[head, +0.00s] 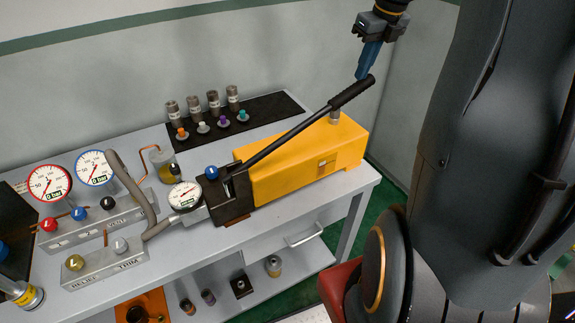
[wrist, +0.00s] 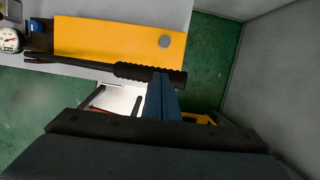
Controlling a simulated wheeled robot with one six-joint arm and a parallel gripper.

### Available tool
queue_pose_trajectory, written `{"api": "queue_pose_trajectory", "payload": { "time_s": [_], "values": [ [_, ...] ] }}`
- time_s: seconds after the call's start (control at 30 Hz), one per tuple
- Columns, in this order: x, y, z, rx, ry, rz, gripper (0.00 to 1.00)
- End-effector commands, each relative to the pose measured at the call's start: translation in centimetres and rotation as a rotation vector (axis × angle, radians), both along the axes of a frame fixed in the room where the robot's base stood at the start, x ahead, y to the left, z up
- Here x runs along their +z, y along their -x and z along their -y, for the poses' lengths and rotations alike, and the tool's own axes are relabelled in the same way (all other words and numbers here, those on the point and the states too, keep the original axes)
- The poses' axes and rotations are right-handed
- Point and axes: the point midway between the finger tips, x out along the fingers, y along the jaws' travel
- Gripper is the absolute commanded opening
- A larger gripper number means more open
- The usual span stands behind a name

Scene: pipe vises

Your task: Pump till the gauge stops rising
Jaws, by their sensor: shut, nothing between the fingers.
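A yellow hand pump (head: 305,160) sits on the grey bench, with a black block at its left end. Its black lever (head: 300,124) slopes up to the right and ends in a ribbed grip. A small white gauge (head: 185,196) stands at the pump's left end; its needle is too small to read. My gripper (head: 363,74) is shut and empty, its blue fingers pointing down at the upper end of the grip. In the wrist view the fingers (wrist: 161,90) overlap the end of the grip (wrist: 140,73); I cannot tell if they touch it.
A red-marked gauge (head: 49,183) and a blue-marked gauge (head: 94,168) stand at the left, above a valve manifold with coloured knobs. Several metal fittings (head: 213,103) stand on a black mat (head: 275,108) behind the pump. A lower shelf (head: 285,262) holds small parts.

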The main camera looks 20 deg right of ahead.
Motion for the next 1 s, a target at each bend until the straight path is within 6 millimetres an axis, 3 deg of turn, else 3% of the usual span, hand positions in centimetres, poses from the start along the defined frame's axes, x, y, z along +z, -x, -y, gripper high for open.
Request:
{"api": "queue_pose_trajectory", "payload": {
  "time_s": [0.73, 1.0],
  "values": [
    [-5.5, -0.1, 1.3, 0.000, -0.002, -0.002, 0.00],
    [-6.0, -0.1, 1.5, 0.000, -0.001, -0.001, 0.00]
  ]
}}
